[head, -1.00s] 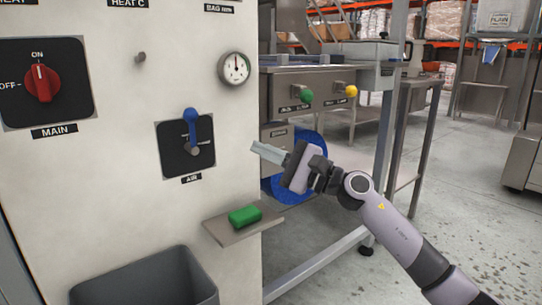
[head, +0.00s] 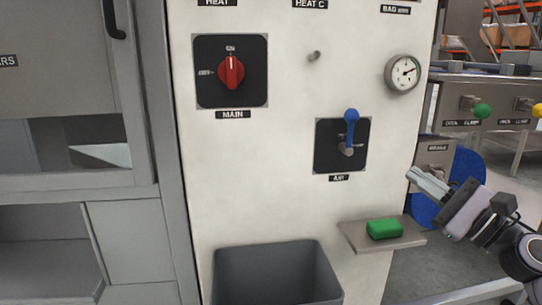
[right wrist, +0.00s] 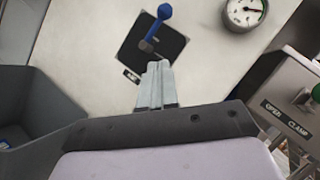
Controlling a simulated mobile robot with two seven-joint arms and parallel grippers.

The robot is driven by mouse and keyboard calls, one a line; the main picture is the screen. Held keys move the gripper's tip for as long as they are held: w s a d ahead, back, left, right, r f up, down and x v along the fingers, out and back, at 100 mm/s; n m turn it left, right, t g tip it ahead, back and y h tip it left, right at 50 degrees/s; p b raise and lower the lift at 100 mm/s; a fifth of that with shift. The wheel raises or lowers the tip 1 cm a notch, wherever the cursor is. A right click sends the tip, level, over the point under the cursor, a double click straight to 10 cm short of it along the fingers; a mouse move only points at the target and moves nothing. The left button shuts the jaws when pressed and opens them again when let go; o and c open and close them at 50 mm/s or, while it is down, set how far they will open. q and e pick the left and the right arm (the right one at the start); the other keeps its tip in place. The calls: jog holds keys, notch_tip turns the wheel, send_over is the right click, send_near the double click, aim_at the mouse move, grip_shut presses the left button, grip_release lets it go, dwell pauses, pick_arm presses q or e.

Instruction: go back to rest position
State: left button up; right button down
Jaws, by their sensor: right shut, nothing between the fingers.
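My right gripper (head: 428,182) is at the right of the head view, in front of the cabinet's right edge, shut and empty. In the right wrist view its fingers (right wrist: 155,85) are together and point toward the panel with the blue lever. The blue lever (head: 351,128) points up on its black plate (head: 330,150), apart from the gripper. It also shows in the right wrist view (right wrist: 158,22). My left gripper is not in view.
A small shelf (head: 405,240) with a green block (head: 384,229) juts out below the gripper. A grey bin (head: 278,270) stands below the panel. The red MAIN knob (head: 231,71) and a gauge (head: 403,73) are on the panel. A machine with green (head: 482,110) and yellow knobs stands at right.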

jog(key=s+a+f+n+g+h, duration=0.2)
jog(key=s+a+f+n+h, duration=0.1)
jog(key=s+a+f+n, duration=0.75)
jog(key=s+a+f+n+g+h, duration=0.1)
jog(key=s+a+f+n+h, duration=0.2)
jog(key=s+a+f+n, duration=0.75)
pick_arm(q)
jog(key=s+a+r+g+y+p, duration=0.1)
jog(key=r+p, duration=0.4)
jog(key=p, duration=0.7)
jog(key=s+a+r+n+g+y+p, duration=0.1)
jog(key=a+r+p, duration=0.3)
jog(key=p, duration=0.8)
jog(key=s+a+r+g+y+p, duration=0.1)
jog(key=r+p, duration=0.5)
jog(key=p, duration=0.7)
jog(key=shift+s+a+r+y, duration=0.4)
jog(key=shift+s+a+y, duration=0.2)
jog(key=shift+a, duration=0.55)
pick_arm(e)
jog(key=s+d+r+n+g+h, duration=0.1)
jog(key=s+d+r+g+h, duration=0.2)
jog(key=d+r, duration=0.7)
notch_tip(320, 180, up, 4)
jog(key=shift+s+d+g+h, duration=0.2)
jog(key=shift+d+g+h, duration=0.15)
jog(key=shift+g+h, duration=0.35)
